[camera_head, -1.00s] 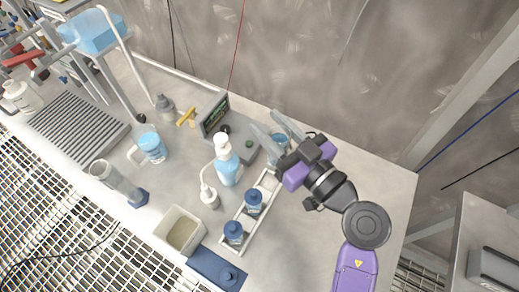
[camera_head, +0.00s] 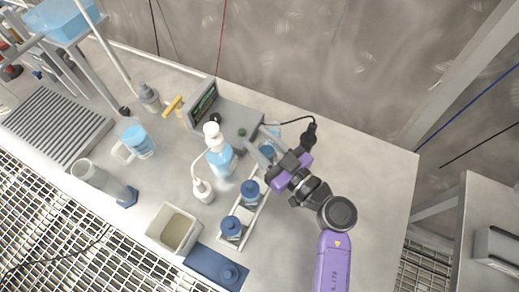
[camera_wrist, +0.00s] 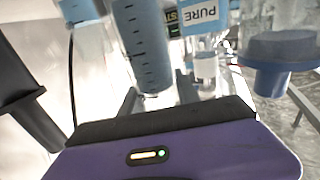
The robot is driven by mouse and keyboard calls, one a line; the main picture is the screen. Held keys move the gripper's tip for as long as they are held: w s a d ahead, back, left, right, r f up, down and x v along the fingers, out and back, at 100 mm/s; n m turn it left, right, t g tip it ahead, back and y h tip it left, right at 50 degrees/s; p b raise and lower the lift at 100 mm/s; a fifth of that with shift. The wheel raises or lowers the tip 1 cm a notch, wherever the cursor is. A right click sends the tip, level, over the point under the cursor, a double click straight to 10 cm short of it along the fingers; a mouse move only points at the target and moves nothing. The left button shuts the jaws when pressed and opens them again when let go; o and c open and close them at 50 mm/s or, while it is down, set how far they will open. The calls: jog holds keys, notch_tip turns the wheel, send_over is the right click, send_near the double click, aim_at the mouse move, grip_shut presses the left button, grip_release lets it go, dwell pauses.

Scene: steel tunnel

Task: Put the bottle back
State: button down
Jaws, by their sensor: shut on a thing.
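My gripper (camera_head: 262,142) is shut on a small blue bottle (camera_head: 267,152), above the far end of a white rack (camera_head: 262,205). In the wrist view the held bottle (camera_wrist: 145,45) shows blue with graduation marks, between the fingers. The gripper partly hides it in the head view. I cannot tell whether its base touches the rack. Two blue-capped bottles stand in the rack, one in the middle (camera_head: 250,190) and one at the near end (camera_head: 231,228). A blue-capped bottle also shows at the right of the wrist view (camera_wrist: 280,50).
A grey instrument (camera_head: 232,118) is behind, with a cabled black probe (camera_head: 309,134) at right. A square tub (camera_head: 174,230) and blue tray (camera_head: 212,270) are in front. Bench at right is clear.

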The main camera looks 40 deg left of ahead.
jog(key=shift+f+b, duration=0.55)
jog(key=shift+f, duration=1.65)
jog(key=shift+f, duration=0.1)
jog(key=c, duration=0.9)
grip_release()
jog(key=shift+f, duration=0.1)
jog(key=d, duration=0.4)
jog(key=s+d, duration=0.1)
jog(key=d, duration=0.3)
jog(key=s+d, duration=0.1)
jog(key=d, duration=0.3)
